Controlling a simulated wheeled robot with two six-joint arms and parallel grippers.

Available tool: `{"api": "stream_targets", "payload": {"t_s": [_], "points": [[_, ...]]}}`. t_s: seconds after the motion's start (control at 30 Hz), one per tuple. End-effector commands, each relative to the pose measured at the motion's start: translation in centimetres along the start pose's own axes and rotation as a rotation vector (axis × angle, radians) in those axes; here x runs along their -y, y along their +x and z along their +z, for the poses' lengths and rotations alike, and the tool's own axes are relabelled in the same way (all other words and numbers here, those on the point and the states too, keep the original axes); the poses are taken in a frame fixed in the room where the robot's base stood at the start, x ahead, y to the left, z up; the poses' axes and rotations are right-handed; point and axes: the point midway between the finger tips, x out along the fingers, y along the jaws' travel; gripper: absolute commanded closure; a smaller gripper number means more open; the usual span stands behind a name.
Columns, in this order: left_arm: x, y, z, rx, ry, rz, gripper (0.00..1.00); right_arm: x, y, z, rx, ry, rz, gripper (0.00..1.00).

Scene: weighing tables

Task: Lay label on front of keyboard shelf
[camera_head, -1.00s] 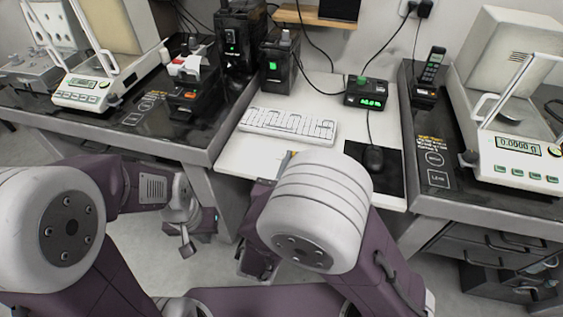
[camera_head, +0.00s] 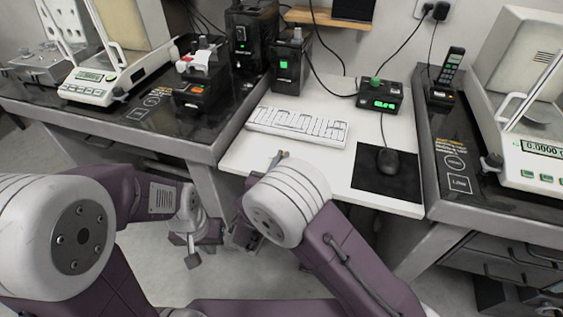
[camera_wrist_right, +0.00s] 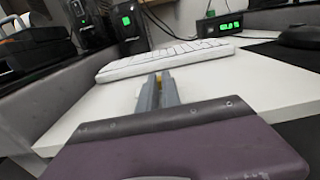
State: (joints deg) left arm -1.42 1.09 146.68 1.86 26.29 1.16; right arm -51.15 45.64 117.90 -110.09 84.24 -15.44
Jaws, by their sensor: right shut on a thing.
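The white keyboard shelf (camera_head: 325,182) lies between the two dark weighing tables, with a white keyboard (camera_head: 297,126) on it. The shelf (camera_wrist_right: 225,92) and keyboard (camera_wrist_right: 165,58) also show in the right wrist view. My right gripper (camera_head: 279,158) is over the front left part of the shelf, before the keyboard. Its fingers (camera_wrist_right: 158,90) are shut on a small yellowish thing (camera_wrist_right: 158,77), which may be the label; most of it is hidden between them. My left gripper (camera_head: 192,250) hangs low left of the shelf, in front of the left table; its jaws are unclear.
A black mouse (camera_head: 388,161) lies on a dark mat (camera_head: 372,183) at the shelf's right. A small display box (camera_head: 380,96) stands behind. Balances stand on the left table (camera_head: 150,125) and right table (camera_head: 475,200). The shelf's front middle is bare.

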Motion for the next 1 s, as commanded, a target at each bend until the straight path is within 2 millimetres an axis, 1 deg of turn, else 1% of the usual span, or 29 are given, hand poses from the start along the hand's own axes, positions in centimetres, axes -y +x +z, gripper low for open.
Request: {"api": "stream_targets", "payload": {"t_s": [0.1,0.23,0.27,0.3,0.33,0.6,0.67,0.77,0.9,1.0], "points": [[0.0,-0.1,0.0,0.000,0.000,0.000,1.00,0.0,0.0,0.2,0.000,0.000,0.000,1.00],[0.0,0.2,0.0,0.000,0.000,0.000,1.00,0.0,0.0,-0.3,0.000,0.000,0.000,1.00],[0.0,0.1,0.0,0.000,0.000,0.000,1.00,0.0,0.0,-0.2,0.000,0.000,0.000,0.87],[0.0,0.1,0.0,0.000,0.000,0.000,1.00,0.0,0.0,-0.1,0.000,0.000,0.000,0.76],[0.0,0.1,0.0,0.000,0.000,0.000,1.00,0.0,0.0,-0.1,0.000,0.000,0.000,0.71],[0.0,0.0,0.0,0.000,0.000,0.000,1.00,0.0,0.0,-0.1,0.000,0.000,0.000,0.71],[0.0,-0.4,-0.1,0.000,0.000,0.000,1.00,0.0,0.0,0.5,0.001,0.001,0.000,0.71],[0.0,-0.7,-0.1,0.000,0.000,0.000,1.00,-0.1,-1.7,0.4,0.000,-0.002,0.005,0.71],[0.0,-1.4,-0.1,0.000,0.000,0.000,1.00,-0.1,-4.7,0.4,0.000,-0.002,0.005,0.71],[0.0,-1.7,-0.2,0.000,0.000,0.000,1.00,-0.1,-6.3,0.3,-0.001,-0.002,0.004,0.71]]}}
